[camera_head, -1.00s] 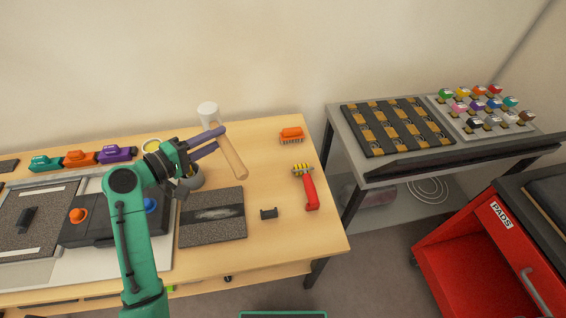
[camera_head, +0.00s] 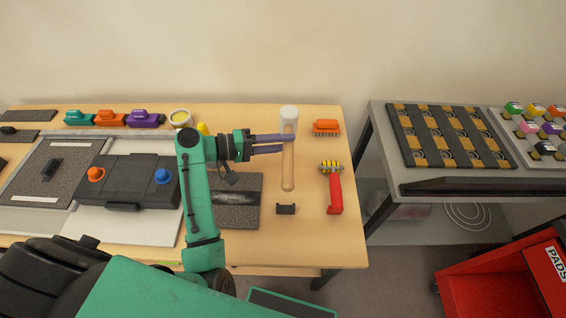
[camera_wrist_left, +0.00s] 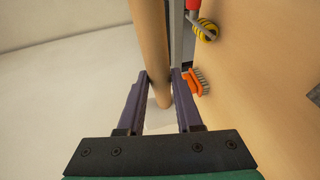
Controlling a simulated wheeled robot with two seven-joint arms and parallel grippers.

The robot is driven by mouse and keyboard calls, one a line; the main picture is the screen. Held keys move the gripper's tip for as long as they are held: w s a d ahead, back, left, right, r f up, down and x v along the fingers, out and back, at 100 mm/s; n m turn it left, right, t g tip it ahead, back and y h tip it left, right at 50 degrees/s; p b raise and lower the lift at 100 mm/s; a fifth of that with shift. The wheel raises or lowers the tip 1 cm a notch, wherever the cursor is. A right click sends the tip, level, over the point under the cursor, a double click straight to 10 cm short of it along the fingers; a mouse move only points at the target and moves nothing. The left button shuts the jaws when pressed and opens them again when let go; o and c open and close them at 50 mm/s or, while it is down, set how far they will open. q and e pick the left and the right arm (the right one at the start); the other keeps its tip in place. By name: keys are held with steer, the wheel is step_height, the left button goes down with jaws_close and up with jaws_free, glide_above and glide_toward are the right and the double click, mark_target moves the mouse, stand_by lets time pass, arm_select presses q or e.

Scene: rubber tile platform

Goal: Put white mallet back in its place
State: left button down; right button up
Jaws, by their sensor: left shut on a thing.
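The white mallet (camera_head: 288,166) has a white head and a pale wooden handle. In the head view its head points to the back wall and its handle to the front, over the right part of the wooden table (camera_head: 328,252). My left gripper (camera_head: 288,143) is shut on the handle just below the head. In the left wrist view, the handle (camera_wrist_left: 149,40) passes between the fingers (camera_wrist_left: 158,85), with the blurred white head beyond. I cannot tell its height above the table. A small black holder (camera_head: 286,209) sits in front of the handle's end. My right gripper is not in view.
An orange brush (camera_head: 326,127) and a red-handled tool with a yellow head (camera_head: 334,189) lie to the right. A dark textured mat (camera_head: 238,213) lies left of the holder. A grey table (camera_head: 400,215) and red cabinet (camera_head: 495,288) stand right.

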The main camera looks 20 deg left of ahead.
arm_select(q)
step_height(320, 180, down, 9)
steer(key=shift+r, duration=0.1)
steer(key=shift+f, duration=0.6)
steer(key=c, duration=0.6)
jaws_free()
